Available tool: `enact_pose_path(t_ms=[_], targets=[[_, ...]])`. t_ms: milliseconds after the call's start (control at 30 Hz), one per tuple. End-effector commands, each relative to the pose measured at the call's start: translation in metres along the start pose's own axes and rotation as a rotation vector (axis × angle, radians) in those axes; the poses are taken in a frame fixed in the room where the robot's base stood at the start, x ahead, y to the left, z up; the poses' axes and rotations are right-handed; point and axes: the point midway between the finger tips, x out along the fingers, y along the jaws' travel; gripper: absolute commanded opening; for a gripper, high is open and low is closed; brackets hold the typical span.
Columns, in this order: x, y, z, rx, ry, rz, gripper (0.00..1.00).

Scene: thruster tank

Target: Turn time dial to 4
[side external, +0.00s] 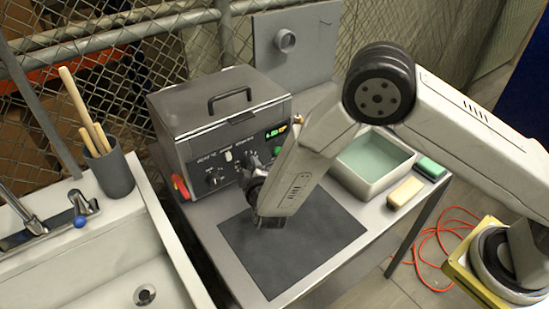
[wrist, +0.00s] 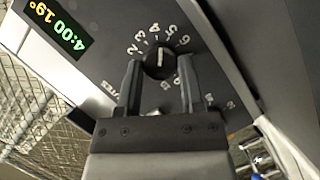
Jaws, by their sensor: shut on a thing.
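The time dial (wrist: 158,62) is a round black knob with a white pointer line, ringed by white numbers on the grey panel. In the wrist view its line points up, close to the 4. My gripper (wrist: 160,66) is shut on the dial, one dark finger on each side. The display (wrist: 57,27) reads 4:00 in green and 19° in orange. In the side view the grey tank (side external: 215,115) stands on the table with its panel facing the front. My wrist covers part of the panel, and the fingers and the held dial cannot be made out there.
A dark mat (side external: 300,250) lies in front of the tank. A tub of pale green liquid (side external: 375,158), a yellow sponge (side external: 405,191) and a green block (side external: 430,168) sit to the right. A sink (side external: 110,270) and a cup of wooden handles (side external: 110,175) are left.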

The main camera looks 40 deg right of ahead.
Motion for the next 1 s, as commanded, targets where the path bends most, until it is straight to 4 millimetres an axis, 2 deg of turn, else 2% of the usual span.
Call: enact_pose_path(t_ms=[333,867,900,1000], targets=[[-0.0001,-0.0023,0.0003,-0.173,-0.003,0.073,0.00],[0.0000,-0.0025,0.0004,-0.204,-0.003,0.085,0.00],[0.0000,-0.0024,0.0004,-0.204,-0.003,0.085,0.55],[0.0000,-0.0024,0.0003,-0.204,-0.003,0.086,0.84]])
